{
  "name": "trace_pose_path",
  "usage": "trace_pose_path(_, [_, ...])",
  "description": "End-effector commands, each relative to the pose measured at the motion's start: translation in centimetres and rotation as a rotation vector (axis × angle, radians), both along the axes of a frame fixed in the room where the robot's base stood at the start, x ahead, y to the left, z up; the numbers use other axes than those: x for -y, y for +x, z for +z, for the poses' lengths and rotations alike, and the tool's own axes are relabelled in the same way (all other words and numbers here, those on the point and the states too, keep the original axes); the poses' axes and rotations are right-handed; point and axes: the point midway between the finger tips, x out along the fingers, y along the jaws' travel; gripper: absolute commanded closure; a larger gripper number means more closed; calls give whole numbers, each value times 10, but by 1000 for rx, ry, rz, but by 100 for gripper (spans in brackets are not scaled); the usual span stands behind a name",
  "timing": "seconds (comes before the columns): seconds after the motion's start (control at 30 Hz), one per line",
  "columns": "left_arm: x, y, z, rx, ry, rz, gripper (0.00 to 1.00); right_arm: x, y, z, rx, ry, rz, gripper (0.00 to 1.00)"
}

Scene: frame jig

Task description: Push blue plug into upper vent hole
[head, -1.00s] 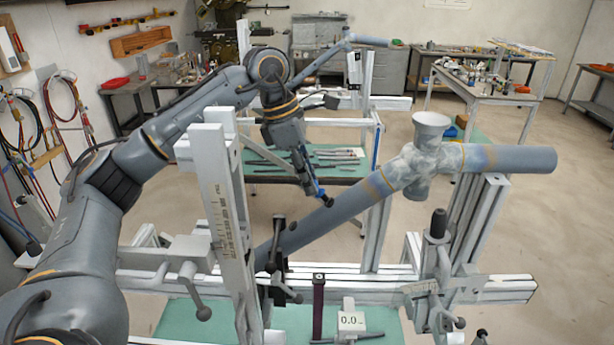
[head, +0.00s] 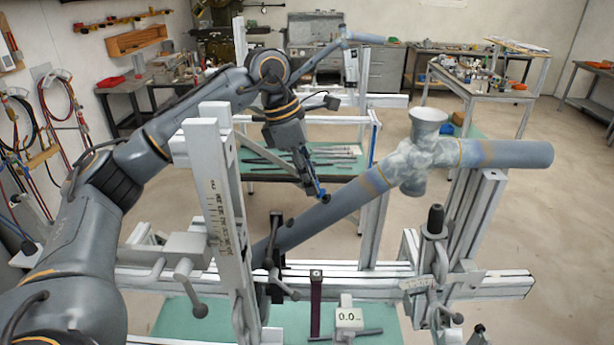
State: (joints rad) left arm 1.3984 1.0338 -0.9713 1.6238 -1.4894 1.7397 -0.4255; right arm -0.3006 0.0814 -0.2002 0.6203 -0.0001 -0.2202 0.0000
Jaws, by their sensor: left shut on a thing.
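My left gripper (head: 313,187) comes down from above and is shut on a small blue piece (head: 319,186), which I take to be the blue plug. Most of the plug is hidden by the fingers. The gripper is at the upper side of the slanted grey tube (head: 335,207), around the middle of its length. I cannot tell whether the plug touches the tube or is in a hole. No vent hole can be made out at this size. My right gripper is not in view.
The tube runs into a pale lugged joint (head: 425,160) held by the jig. A white upright with a scale (head: 222,215) stands left of the gripper. A black-handled clamp (head: 434,222) is at the right. A low green-topped table (head: 300,172) with tools lies behind.

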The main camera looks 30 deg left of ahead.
Motion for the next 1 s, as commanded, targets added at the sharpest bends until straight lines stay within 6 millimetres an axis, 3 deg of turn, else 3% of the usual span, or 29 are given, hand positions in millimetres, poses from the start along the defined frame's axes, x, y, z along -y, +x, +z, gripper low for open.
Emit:
trace_pose_path(0.67, [8,5,-11,0,0,0,94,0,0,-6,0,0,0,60])
trace_pose_path(0.7, [8,5,-11,1,0,0,76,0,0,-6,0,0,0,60])
trace_pose_path(0.8, [8,5,-11,0,0,0,56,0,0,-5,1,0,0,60])
trace_pose_path(0.83, [8,5,-11,0,0,0,52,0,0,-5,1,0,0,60])
trace_pose_path(1.0, [8,5,-11,0,0,0,52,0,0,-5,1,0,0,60])
